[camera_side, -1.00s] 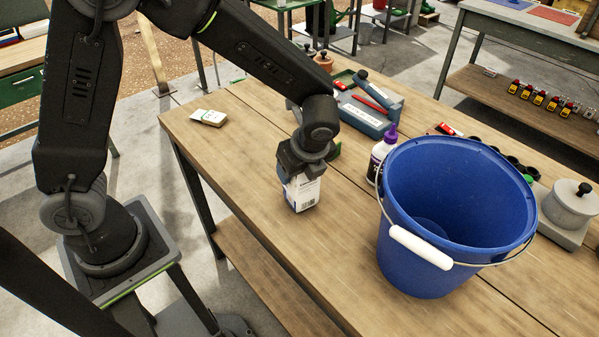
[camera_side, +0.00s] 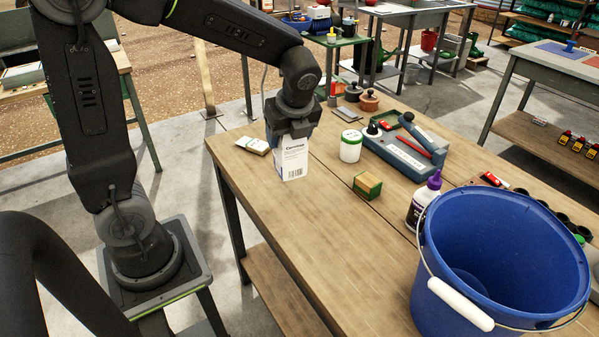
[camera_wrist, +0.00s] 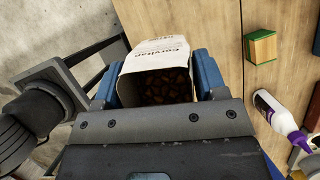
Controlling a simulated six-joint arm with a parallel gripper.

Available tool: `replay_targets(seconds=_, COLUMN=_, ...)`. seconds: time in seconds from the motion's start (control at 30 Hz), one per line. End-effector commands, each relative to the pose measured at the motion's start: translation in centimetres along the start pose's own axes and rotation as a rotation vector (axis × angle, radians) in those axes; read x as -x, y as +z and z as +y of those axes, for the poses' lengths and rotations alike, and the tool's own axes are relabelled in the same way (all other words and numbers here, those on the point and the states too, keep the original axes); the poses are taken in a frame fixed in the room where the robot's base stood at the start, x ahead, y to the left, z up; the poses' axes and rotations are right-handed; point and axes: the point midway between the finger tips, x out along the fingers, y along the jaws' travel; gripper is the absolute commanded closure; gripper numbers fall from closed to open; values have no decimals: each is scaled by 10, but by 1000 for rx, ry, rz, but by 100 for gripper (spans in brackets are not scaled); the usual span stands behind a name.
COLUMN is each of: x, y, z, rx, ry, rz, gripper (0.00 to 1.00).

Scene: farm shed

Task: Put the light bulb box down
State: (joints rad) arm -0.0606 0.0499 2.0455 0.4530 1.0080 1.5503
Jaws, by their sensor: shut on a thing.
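The light bulb box (camera_side: 291,160) is a white carton with dark print and a barcode, upright in the side view. My gripper (camera_side: 292,128) is shut on its upper part. In the wrist view, the box (camera_wrist: 158,56) sits between the blue fingers of my gripper (camera_wrist: 157,84), and a dark, brown-patterned face shows toward the camera. The box is over the far left part of the wooden table (camera_side: 310,230). I cannot tell whether its bottom touches the tabletop.
A cream packet (camera_side: 252,145) lies left of the box. A purple-capped bottle (camera_side: 424,200) and blue bucket (camera_side: 500,265) are nearer. Bare wood lies in front.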

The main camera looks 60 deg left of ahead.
Motion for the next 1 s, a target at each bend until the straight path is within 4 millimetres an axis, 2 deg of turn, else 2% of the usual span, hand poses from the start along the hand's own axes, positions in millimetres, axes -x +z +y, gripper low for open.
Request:
replay_targets(seconds=0.03, x=-7, y=17, z=4, rx=25, ry=9, rz=1, gripper=58)
replay_targets(seconds=0.1, x=-16, y=40, z=11, rx=50, ry=19, rz=3, gripper=58)
replay_targets(seconds=0.3, x=-39, y=98, z=37, rx=110, ry=42, rz=3, gripper=58)
replay_targets(seconds=0.5, x=-51, y=131, z=58, rx=141, ry=56, rz=-1, gripper=58)
replay_targets(seconds=0.67, x=-58, y=129, z=52, rx=140, ry=58, rz=-1, gripper=58)
replay_targets(seconds=1.0, x=-83, y=75, z=-8, rx=137, ry=59, rz=-1, gripper=58)
